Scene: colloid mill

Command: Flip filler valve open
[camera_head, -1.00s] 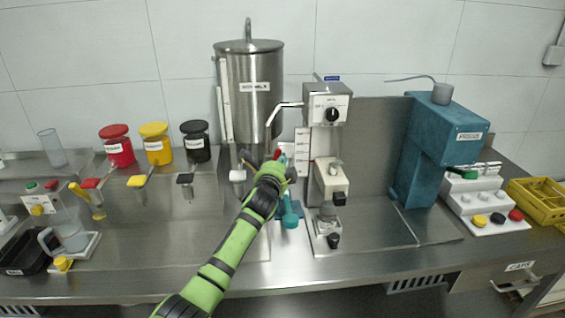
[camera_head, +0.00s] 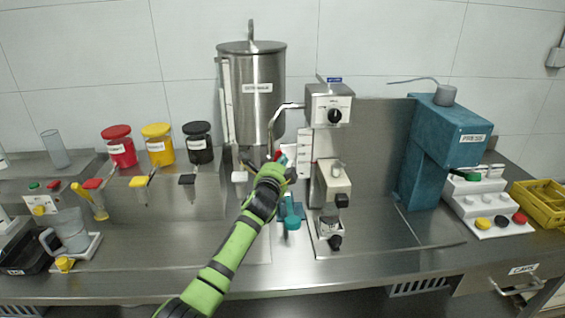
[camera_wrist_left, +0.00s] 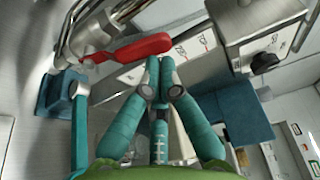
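The filler valve shows as a red lever (camera_wrist_left: 135,48) on a curved metal pipe in the left wrist view. In the head view only a small bit of red (camera_head: 277,155) shows beside my left gripper (camera_head: 284,159). The gripper's teal fingers (camera_wrist_left: 160,68) are together at the tips, with nothing seen between them. The tips are close to the right end of the red lever; I cannot tell whether they touch it. My wrist hides part of the valve area in the head view. My right gripper is in neither view.
A steel tank (camera_head: 251,115) stands behind the gripper. A dispenser with a black knob (camera_head: 335,116) stands close on the right. A teal-handled tool (camera_head: 292,223) is just below my wrist. A blue press (camera_head: 440,150) stands farther right.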

